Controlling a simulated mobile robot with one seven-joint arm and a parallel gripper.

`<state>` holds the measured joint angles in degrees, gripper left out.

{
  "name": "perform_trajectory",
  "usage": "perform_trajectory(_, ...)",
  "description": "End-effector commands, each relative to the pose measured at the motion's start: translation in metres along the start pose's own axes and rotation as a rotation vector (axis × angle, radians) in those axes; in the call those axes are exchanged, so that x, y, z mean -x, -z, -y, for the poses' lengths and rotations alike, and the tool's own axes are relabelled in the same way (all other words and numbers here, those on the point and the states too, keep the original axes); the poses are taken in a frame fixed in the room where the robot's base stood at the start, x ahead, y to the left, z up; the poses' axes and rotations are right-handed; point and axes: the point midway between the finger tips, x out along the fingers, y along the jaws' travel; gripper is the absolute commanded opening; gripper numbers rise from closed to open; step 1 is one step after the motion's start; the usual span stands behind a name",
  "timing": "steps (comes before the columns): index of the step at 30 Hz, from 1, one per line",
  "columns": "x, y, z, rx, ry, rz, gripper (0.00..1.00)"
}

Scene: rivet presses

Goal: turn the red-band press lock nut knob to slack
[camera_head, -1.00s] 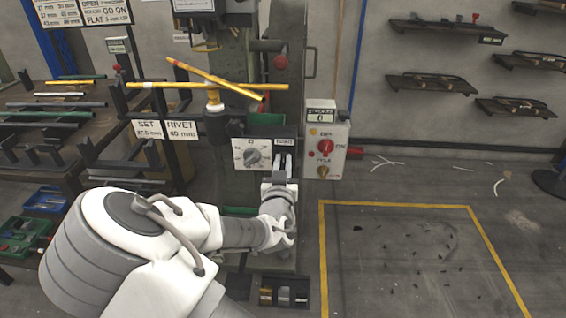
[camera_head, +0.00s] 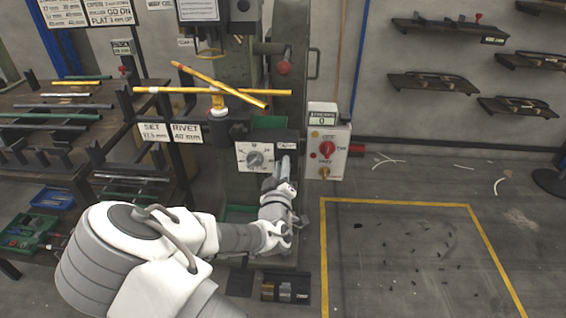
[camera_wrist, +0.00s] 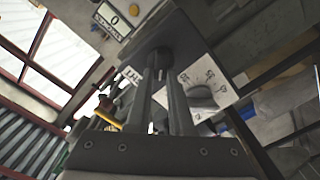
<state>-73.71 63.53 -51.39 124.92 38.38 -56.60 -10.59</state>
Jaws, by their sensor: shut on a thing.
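The press (camera_head: 290,100) stands in the middle of the head view. A white dial plate with a grey knob (camera_head: 255,157) is on its front, and shows in the wrist view (camera_wrist: 205,92). The lock nut knob (camera_wrist: 160,57) is a dark round knob beside the dial in the wrist view. My gripper (camera_head: 283,165) reaches up to it from below, right of the dial. In the wrist view my two fingers (camera_wrist: 163,75) are shut on this knob. In the head view my gripper hides the knob. I cannot make out a red band or the knob's marking.
A white control box with a red switch (camera_head: 326,150) stands close right of the press. Yellow bars (camera_head: 215,90) lie crossed above the dial. A rack with rods (camera_head: 60,115) is at left. Yellow-lined floor (camera_head: 400,240) at right is mostly clear, with small scraps.

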Motion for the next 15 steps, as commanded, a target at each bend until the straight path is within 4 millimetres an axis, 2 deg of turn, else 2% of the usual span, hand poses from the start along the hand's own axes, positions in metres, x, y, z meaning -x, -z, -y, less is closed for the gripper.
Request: perform_trajectory(15, 0.0003, -0.0007, 0.0062, 0.487, 0.000, -0.001, 0.00)
